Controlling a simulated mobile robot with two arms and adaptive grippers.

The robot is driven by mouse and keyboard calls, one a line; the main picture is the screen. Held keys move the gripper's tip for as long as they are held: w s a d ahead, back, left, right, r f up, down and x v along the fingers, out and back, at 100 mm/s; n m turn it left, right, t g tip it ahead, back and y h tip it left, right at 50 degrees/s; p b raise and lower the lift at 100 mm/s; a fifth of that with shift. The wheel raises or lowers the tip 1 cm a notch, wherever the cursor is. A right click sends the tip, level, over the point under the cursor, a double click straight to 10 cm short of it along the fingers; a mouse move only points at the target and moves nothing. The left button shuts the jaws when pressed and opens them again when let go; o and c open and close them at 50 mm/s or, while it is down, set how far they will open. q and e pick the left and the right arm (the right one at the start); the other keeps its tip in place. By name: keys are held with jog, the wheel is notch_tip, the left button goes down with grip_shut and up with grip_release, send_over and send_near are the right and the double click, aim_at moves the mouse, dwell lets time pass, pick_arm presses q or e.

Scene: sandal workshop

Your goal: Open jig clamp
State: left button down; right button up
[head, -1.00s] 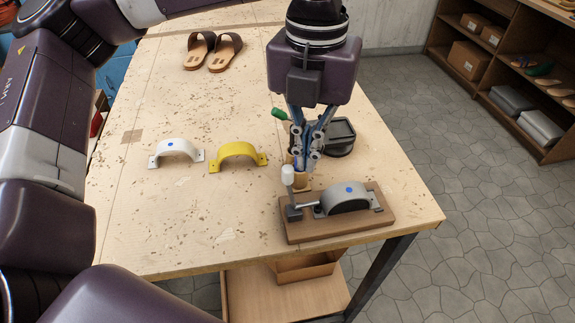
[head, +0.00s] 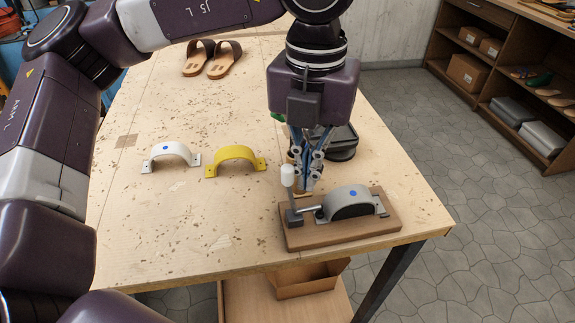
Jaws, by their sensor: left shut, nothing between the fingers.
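The jig is a brown wooden board (head: 360,233) at the table's front right. Its clamp has an upright white-tipped handle (head: 287,176) and a dark metal base (head: 293,218) at the board's left end. A metal rod runs from there to a grey arch with a blue dot (head: 350,205) that sits on the board. My left gripper (head: 304,187) points down, shut and empty, just right of the handle and at the board's back edge. I cannot tell whether it touches the handle. My right gripper is out of view.
A white arch (head: 171,153) and a yellow arch (head: 235,155) stand left of the jig. A pair of sandals (head: 212,58) lies at the back. A dark tray-like object (head: 342,143) and a green-handled tool (head: 278,117) are partly hidden behind my gripper. The table's front left is clear.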

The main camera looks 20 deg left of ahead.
pick_arm(q)
jog(key=shift+s+a+f, duration=0.1)
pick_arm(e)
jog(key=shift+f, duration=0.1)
pick_arm(q)
jog(key=shift+s+a+f+b, duration=0.25)
jog(key=shift+s+a+b, duration=0.2)
jog(key=shift+a+b, duration=0.2)
jog(key=shift+s+a, duration=0.15)
jog(key=shift+a, duration=0.15)
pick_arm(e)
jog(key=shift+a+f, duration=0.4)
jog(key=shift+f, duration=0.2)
pick_arm(q)
jog(key=shift+f, duration=0.1)
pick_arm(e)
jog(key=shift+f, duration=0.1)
